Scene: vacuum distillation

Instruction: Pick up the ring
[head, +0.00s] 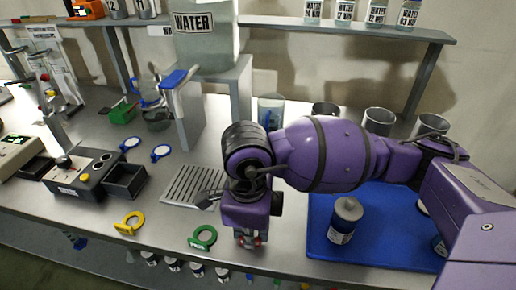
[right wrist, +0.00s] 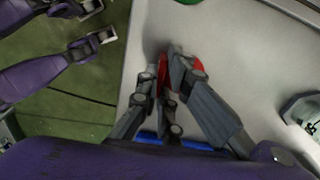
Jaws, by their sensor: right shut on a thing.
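My right gripper (head: 249,240) points down over the front edge of the table, right of the green ring. It is shut on a red ring, of which only small red parts (head: 257,241) show beside the fingers. In the right wrist view the red ring (right wrist: 195,76) shows behind and between the closed fingers (right wrist: 172,62); much of it is hidden by them. I cannot tell whether the ring still touches the table. My left gripper is not in view.
A green ring (head: 203,238) and a yellow ring (head: 129,223) lie along the front edge; two blue rings (head: 161,152) lie further back. A slotted grey plate (head: 186,186) lies behind the green ring.

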